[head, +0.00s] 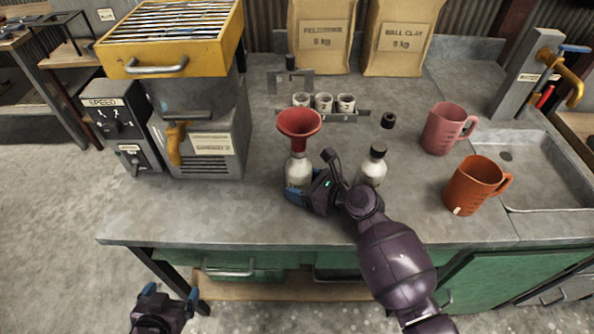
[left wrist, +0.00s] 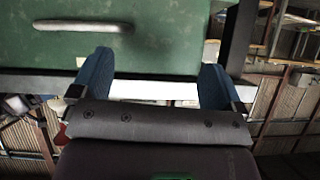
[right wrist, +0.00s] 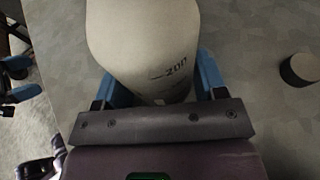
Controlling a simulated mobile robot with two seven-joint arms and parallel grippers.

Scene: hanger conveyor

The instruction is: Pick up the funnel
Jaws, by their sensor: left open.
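The red funnel (head: 299,123) stands upright in the mouth of a white bottle (head: 298,171) on the grey bench. Its wide cone faces up. My right gripper (head: 303,192) is low at this bottle, with its blue fingers on either side. The right wrist view shows the fingers closed against the bottle (right wrist: 145,45), which bears a 200 mark. The funnel cannot be made out there. My left gripper (head: 165,300) is open and empty in front of the bench, below the top's edge. The left wrist view shows nothing between its fingers (left wrist: 155,80).
A second bottle with a black cap (head: 372,165) stands right of the right gripper. A pink jug (head: 447,128) and an orange jug (head: 474,186) stand further right. A yellow-topped machine (head: 205,125) is at left. Bare bench top lies in front of it.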

